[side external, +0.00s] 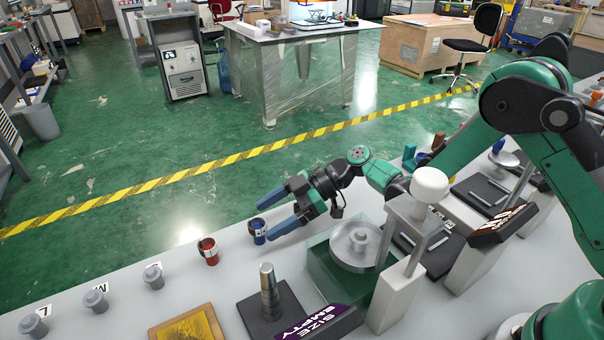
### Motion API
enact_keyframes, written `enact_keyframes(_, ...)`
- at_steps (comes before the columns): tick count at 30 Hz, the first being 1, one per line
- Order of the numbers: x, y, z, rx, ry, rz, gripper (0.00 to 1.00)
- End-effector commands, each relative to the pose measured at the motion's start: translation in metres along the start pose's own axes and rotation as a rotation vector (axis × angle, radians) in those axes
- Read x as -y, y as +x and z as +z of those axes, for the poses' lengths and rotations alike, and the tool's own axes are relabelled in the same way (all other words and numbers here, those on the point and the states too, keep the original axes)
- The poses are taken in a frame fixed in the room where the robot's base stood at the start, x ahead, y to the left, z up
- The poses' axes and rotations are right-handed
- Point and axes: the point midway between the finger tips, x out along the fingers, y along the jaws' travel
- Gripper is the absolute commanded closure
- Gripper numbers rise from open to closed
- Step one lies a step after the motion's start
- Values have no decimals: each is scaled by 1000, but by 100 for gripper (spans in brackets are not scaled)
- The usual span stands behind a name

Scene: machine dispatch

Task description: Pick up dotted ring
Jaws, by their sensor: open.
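A blue ring (257,232) with pale markings stands upright on the grey bench. A red ring (208,252) with a pale mark stands to its left, nearer the camera. Which ring carries dots is too small to tell. My gripper (264,221) is open, with its two long blue fingers reaching left toward the blue ring. The ring shows by the fingertips, between them in this view. I cannot tell whether a finger touches it.
Several grey knobbed pieces (153,277) stand by letter cards at the left. A stepped metal post (269,292) on a dark plate, a purple "SIZE EMPTY" sign (318,322) and a brown-yellow pad (188,328) are in front. A round metal disc (343,256) tops a greenish clear block.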

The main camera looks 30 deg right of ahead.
Motion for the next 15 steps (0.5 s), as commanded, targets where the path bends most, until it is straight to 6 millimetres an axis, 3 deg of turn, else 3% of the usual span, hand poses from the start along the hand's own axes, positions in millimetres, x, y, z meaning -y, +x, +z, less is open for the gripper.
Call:
enact_keyframes(4,0,10,0,1,0,-1,22)
enact_keyframes(11,0,10,0,1,1,1,22)
enact_keyframes(15,0,10,0,1,2,1,62)
